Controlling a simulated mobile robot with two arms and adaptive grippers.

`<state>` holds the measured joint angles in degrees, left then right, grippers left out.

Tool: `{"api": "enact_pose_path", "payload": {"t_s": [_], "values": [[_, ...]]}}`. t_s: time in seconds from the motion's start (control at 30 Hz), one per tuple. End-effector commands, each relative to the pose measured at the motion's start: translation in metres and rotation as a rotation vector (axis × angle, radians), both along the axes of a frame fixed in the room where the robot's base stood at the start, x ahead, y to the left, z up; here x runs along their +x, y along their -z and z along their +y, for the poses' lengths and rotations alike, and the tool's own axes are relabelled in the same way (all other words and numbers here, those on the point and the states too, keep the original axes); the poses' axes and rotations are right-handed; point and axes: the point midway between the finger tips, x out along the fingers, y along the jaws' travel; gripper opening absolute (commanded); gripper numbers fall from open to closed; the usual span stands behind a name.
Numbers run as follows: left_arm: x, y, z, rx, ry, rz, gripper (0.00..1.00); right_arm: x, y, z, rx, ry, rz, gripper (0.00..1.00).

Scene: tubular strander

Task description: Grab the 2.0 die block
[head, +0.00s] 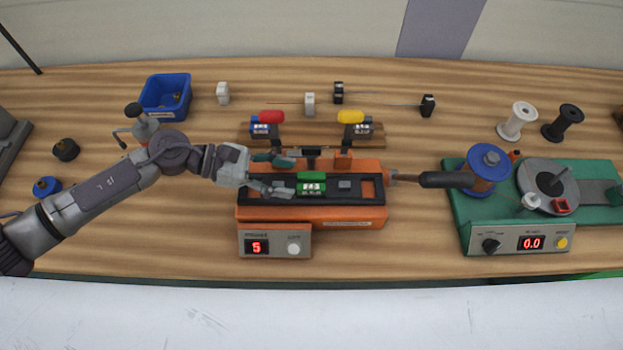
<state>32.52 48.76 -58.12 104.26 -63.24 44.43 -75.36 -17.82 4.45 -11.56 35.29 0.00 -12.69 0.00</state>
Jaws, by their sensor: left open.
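A green-topped block (311,183) sits in the black bed of the orange machine (310,211). A red-topped block (268,122) and a yellow-topped block (352,121) stand on a wooden rack (375,134) behind the machine. Their labels are too small to read surely, so I cannot tell which is 2.0. My left gripper (290,176) is open, its fingers spread over the machine's left part, just left of the green-topped block; contact is unclear. My right gripper is not in view.
A blue bin (166,95) stands at the back left. White and black spools (516,122) stand at the back right. A thin rod on small stands lies behind the rack.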

Motion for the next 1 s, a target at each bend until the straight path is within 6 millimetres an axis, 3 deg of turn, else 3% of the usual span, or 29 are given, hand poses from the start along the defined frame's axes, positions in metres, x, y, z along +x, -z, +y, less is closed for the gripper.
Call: {"api": "enact_pose_path", "payload": {"t_s": [0.27,0.4,0.7,1.0], "values": [[-0.002,0.0,-0.033,-0.003,0.001,0.003,0.58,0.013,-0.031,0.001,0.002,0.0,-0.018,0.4],[-0.002,0.012,-0.048,-0.002,0.001,0.001,0.58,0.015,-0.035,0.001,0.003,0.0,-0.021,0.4],[-0.002,0.016,-0.052,0.0,0.0,0.001,0.58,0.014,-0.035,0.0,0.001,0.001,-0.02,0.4],[-0.002,0.016,-0.052,-0.001,0.0,0.001,0.08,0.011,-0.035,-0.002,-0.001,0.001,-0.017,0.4]]}}
